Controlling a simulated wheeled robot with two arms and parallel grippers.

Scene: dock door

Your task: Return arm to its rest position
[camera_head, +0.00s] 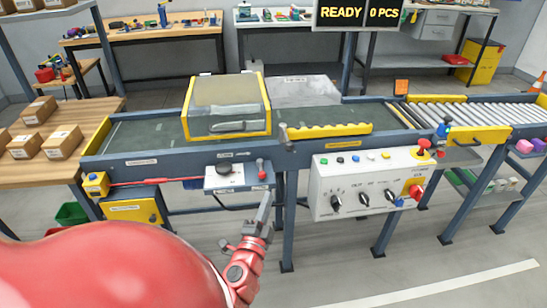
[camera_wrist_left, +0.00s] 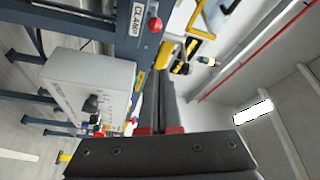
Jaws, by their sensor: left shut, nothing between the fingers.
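My left gripper (camera_head: 265,208) is in the lower middle of the head view, at the end of my red arm. Its fingers point up, in front of the conveyor's near side and below the small panel with a red-knobbed lever. In the left wrist view the two dark fingers (camera_wrist_left: 158,105) lie together, with nothing between them. The gripper looks clear of the conveyor. My right gripper does not show in either view.
The conveyor (camera_head: 150,158) runs across the view, with a yellow-framed hood (camera_head: 226,92) on it. A white control box (camera_head: 370,186) with knobs hangs to the right of my gripper. Cartons (camera_head: 58,141) sit on a wooden table at left. Floor in front is clear.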

